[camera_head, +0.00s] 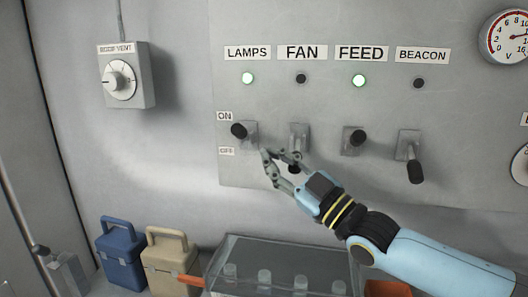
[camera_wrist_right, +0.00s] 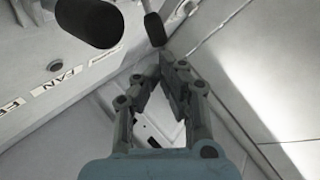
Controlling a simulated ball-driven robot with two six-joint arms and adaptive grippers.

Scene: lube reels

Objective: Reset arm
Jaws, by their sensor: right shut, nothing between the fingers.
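My right arm comes in from the lower right in the head view. Its gripper (camera_head: 275,158) is shut and empty, in front of the panel (camera_head: 330,190) between the LAMPS lever (camera_head: 239,131) and the FAN lever (camera_head: 299,135). The gripper partly covers the FAN lever, whose black handle points down. The LAMPS and FEED (camera_head: 356,138) levers are up; the BEACON lever (camera_head: 415,170) is down. In the right wrist view the gripper (camera_wrist_right: 160,75) is near two black lever handles; contact cannot be told. My left gripper is not in view.
A clear-lidded case (camera_head: 290,253) stands below my right arm. Blue (camera_head: 122,250) and tan (camera_head: 168,262) canisters stand left of it. A dial box (camera_head: 125,75) is on the left wall.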

